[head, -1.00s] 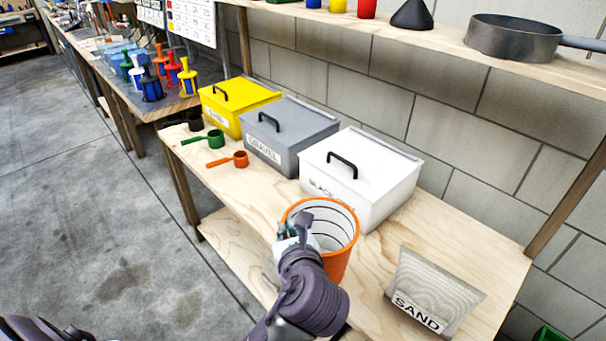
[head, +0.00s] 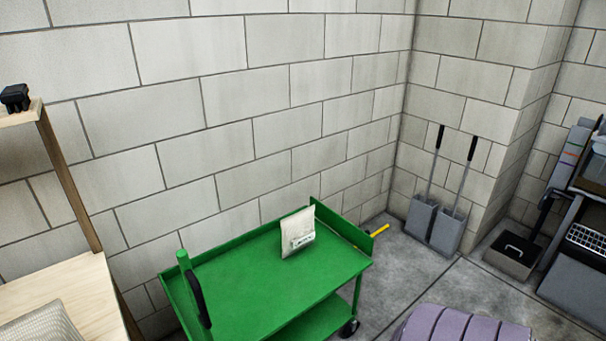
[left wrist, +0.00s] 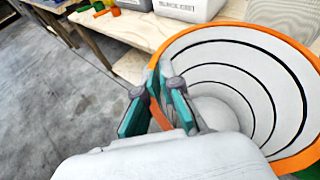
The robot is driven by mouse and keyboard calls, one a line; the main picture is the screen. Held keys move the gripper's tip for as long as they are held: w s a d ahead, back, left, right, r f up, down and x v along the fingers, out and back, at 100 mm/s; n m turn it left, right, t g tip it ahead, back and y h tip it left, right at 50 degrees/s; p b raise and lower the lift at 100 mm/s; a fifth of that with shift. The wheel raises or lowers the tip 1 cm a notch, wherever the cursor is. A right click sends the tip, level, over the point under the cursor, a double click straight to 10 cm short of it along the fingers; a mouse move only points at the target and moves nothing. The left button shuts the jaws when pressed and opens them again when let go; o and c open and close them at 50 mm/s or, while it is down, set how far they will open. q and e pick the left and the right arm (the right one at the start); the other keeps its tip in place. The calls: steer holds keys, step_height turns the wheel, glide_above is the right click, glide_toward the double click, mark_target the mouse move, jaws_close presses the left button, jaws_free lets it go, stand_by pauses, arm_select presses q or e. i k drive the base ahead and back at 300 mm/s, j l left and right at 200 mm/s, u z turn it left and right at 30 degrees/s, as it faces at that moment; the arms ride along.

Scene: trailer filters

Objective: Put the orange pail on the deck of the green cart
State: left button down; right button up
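The orange pail (left wrist: 258,30) shows in the left wrist view, its ringed pale inside facing the camera; it is outside the head view now. My left gripper (left wrist: 158,76) has one teal finger on each side of the pail's rim, close together, and looks shut on the rim. Whether the pail's base touches the bench is hidden. The green cart (head: 290,270) stands by the wall in the head view, with a flat deck, a raised far-end panel and a handle post. My right gripper is not in view.
A pale bag (head: 298,232) stands on the cart's deck towards the back; the front and left of the deck are clear. Dustpans (head: 435,225) stand in the corner.

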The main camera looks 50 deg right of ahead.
mark_target(255, 278)
steer(key=l+z, duration=0.2)
steer(key=z, duration=0.2)
steer(key=l+z, duration=0.15)
steer(key=z, duration=0.2)
steer(key=i+l+z, duration=0.1)
steer(key=z, duration=0.3)
steer(key=i+l+z, duration=0.1)
steer(key=z, duration=0.25)
steer(key=i+l, duration=0.55)
steer(key=l, duration=0.25)
